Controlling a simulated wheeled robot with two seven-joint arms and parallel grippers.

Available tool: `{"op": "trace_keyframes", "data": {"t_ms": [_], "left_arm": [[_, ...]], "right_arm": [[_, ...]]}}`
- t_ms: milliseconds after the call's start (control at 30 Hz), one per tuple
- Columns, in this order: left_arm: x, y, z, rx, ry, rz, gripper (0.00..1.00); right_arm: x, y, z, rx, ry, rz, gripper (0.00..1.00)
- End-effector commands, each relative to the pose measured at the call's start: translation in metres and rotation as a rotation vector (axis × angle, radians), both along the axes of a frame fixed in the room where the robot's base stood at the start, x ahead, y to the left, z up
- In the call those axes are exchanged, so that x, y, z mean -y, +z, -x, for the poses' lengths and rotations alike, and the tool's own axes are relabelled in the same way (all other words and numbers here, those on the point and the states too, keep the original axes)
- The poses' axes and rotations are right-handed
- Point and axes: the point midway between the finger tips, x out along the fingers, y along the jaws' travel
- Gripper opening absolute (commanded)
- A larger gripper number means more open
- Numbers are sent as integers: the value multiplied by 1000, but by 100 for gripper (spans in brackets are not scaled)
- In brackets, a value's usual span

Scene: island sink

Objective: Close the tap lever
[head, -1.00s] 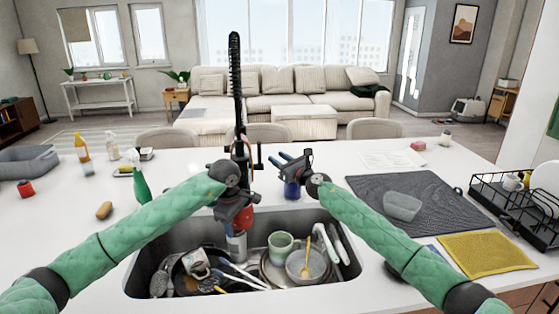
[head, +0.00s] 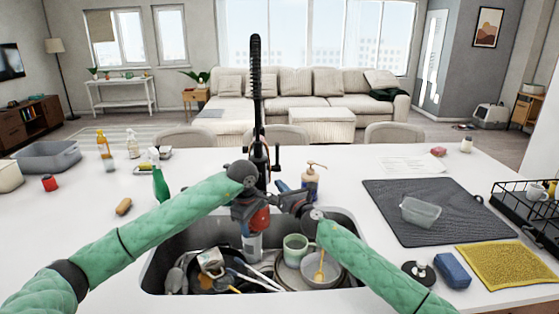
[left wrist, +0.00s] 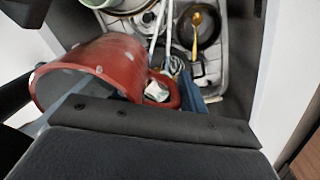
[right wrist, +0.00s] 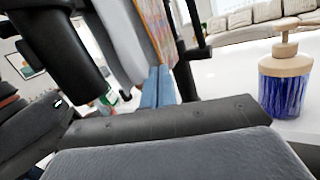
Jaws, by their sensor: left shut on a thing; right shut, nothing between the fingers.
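The black tap (head: 256,95) with its tall spring hose stands behind the sink. A thin upright part at its right side (head: 277,157) looks like the tap lever. My right gripper (head: 283,188) is shut and empty, its blue fingertips low beside the tap's right side. In the right wrist view the fingertips (right wrist: 157,88) are close to dark tap parts (right wrist: 186,55); I cannot tell whether they touch. My left gripper (head: 250,215) is shut on a red cup (left wrist: 95,68) above the sink, in front of the tap. The cup partly shows in the head view (head: 260,220).
The sink (head: 160,262) holds dishes, a green mug (head: 295,247) and utensils. A blue soap dispenser (head: 310,182) stands just right of the tap, close to my right gripper. A green spray bottle (head: 160,184) stands left. A dark mat (head: 445,222) lies right.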

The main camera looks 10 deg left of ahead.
Motion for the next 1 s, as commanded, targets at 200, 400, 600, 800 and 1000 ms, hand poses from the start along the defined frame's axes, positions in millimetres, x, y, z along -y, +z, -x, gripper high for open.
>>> {"op": "trace_keyframes", "data": {"t_ms": [200,400,600,800,1000], "left_arm": [[0,1,0,1,0,0,5],[0,1,0,1,0,0,5],[0,1,0,1,0,0,5],[0,1,0,1,0,0,5],[0,1,0,1,0,0,5]], "right_arm": [[9,21,5,15,-174,9,0],[27,17,-6,37,-312,98,0],[28,18,-10,69,-338,143,0],[18,22,-29,71,-338,144,0],[2,27,-58,70,-337,144,0]]}}
